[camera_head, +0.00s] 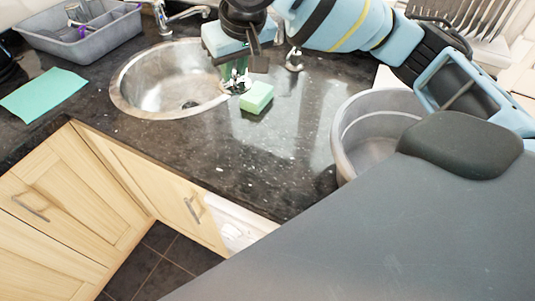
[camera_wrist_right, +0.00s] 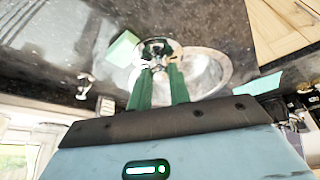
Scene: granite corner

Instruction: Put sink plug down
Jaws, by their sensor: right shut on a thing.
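My right gripper (camera_head: 238,86) points down at the right rim of the round steel sink (camera_head: 122,88). Its green fingers are shut on the sink plug (camera_wrist_right: 157,47), a small shiny metal piece at the fingertips in the right wrist view. In the head view the plug is small and mostly hidden by the fingers. I cannot tell whether it touches the counter or rim. The sink's dark drain (camera_head: 190,104) is uncovered. My left gripper is not in view.
A green sponge (camera_head: 257,98) lies close beside the gripper. A small metal object (camera_head: 294,60) stands behind it. A grey tub (camera_head: 345,140) is at right, a green cloth (camera_head: 44,93) and grey dish basket (camera_head: 75,48) at left. The dark counter (camera_head: 220,150) in front is clear.

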